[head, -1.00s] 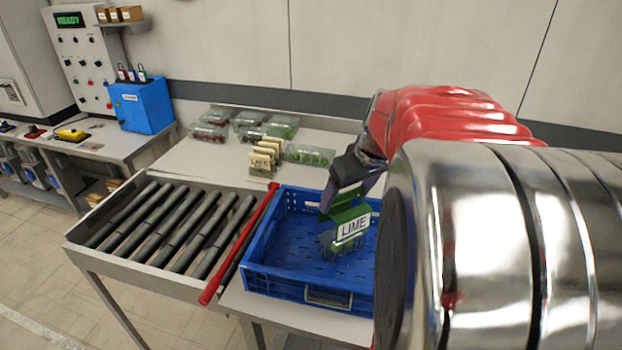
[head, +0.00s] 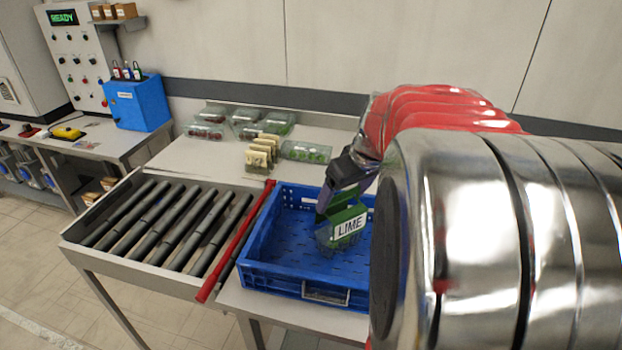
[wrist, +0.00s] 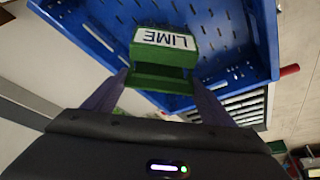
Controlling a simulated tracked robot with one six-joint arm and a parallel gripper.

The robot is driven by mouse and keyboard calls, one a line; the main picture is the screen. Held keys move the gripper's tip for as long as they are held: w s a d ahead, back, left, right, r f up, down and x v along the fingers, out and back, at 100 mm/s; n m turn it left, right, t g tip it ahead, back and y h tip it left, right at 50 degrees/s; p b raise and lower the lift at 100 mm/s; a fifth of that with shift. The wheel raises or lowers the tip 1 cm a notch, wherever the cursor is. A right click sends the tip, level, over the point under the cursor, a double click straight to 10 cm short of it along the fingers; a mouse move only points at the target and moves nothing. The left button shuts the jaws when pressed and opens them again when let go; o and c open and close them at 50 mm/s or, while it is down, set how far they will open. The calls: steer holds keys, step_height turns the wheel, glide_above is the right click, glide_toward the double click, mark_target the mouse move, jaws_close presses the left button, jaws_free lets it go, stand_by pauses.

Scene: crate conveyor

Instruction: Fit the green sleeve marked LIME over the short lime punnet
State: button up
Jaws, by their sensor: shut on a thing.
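My gripper (head: 338,200) is shut on the green sleeve (head: 347,212), over the blue crate. The sleeve's white LIME label faces the head camera and is tilted. In the wrist view the green sleeve (wrist: 165,50) sits between my gripper's fingertips (wrist: 161,84), with its label upside down. A clear punnet (head: 325,238) stands in the crate right at the sleeve's lower edge, its upper part hidden by the sleeve. I cannot tell how far the sleeve reaches around it. The wrist view does not show the punnet clearly.
The blue crate (head: 268,279) stands beside the roller conveyor (head: 170,225), with a red bar (head: 236,240) between them. Behind it are several cream sleeves (head: 262,153) and a clear punnet with green contents (head: 306,152). Other filled punnets (head: 205,130) stand farther back.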

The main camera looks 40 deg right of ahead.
steer(key=shift+f, duration=3.4)
stand_by(1.2)
steer(key=o, duration=1.1)
steer(key=shift+r, duration=3.55)
